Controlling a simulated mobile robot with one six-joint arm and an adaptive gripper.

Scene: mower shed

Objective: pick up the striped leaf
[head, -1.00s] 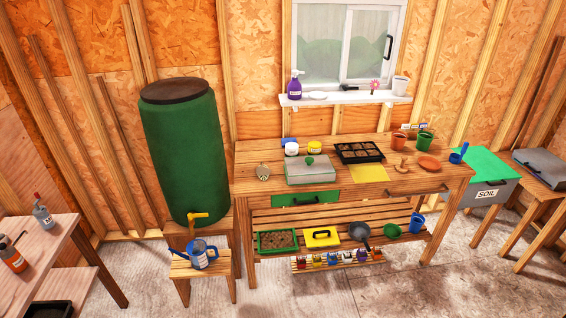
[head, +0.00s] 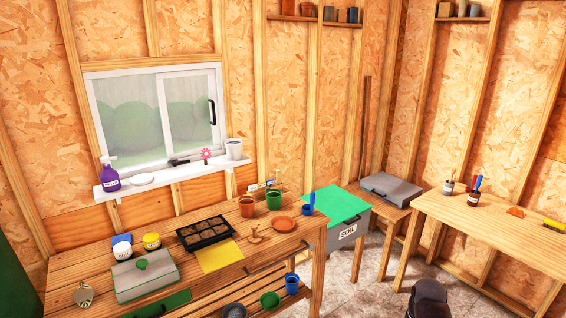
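I cannot make out a striped leaf in the head view. A small orange thing (head: 515,211) lies on the table at the right, also too small to tell. A dark rounded part, perhaps of my arm, shows at the bottom edge; no gripper fingers show.

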